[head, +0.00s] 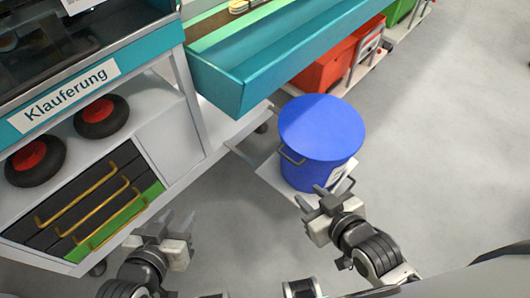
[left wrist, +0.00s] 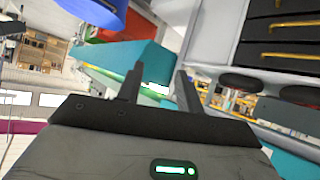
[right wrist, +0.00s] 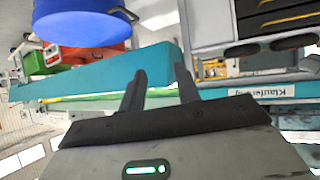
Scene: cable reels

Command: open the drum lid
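The lid lies closed on top. A dark handle (head: 291,156) shows on the drum's left side, and another is low at its right. The drum also shows in the right wrist view (right wrist: 80,22) and partly in the left wrist view (left wrist: 95,10). My right gripper (head: 313,197) is open and empty, just in front of the drum, apart from the lid. My left gripper (head: 177,222) is open and empty, further left near the drawer cabinet.
A workbench labelled Klauferung (head: 70,90) with black wheels and drawers (head: 95,205) stands at the left. A teal trough (head: 260,75) reaches behind the drum. Red (head: 325,65) and green crates are beyond it. Floor at the right is clear.

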